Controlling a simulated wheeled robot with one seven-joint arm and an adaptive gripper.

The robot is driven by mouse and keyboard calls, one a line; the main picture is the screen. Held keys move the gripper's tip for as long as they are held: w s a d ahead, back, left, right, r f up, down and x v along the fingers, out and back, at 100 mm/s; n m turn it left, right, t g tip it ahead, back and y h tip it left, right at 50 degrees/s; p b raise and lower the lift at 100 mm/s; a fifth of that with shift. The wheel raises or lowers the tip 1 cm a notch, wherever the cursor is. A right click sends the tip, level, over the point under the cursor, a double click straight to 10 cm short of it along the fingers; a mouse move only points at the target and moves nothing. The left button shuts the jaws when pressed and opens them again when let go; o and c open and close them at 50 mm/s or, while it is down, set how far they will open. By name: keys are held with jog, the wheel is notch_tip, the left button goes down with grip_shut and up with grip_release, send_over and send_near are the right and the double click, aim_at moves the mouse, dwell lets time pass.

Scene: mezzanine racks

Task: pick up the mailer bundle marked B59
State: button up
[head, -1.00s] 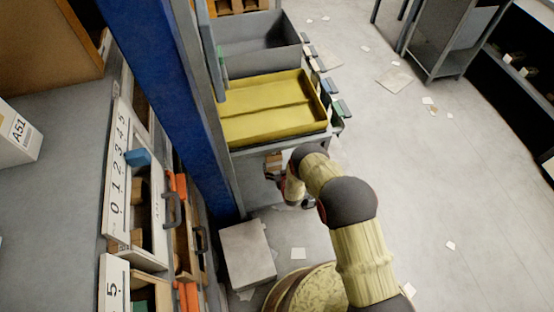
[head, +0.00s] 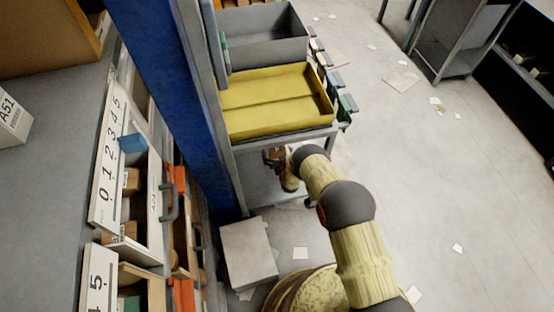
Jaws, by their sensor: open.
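I cannot make out a mailer bundle marked B59 in the head view; no B59 mark is readable. Small brown packages (head: 132,181) lie in the open drawers at the left, with their marks too small to read. My gripper (head: 274,158) is small and partly hidden at the end of my bent arm, just below the front of the yellow tray's cart. It is open. A brownish patch shows by it, and I cannot tell what that is.
A yellow tray (head: 329,108) and a grey bin (head: 262,54) sit on a cart beyond a blue post (head: 165,95). A pale box (head: 248,254) stands on the floor near my base. A white box marked A51 (head: 14,124) is at far left. The right floor is mostly clear, with scattered papers.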

jog(key=shift+r, duration=0.1)
jog(key=shift+c, duration=0.3)
jog(key=c, duration=1.5)
jog(key=shift+c, duration=0.5)
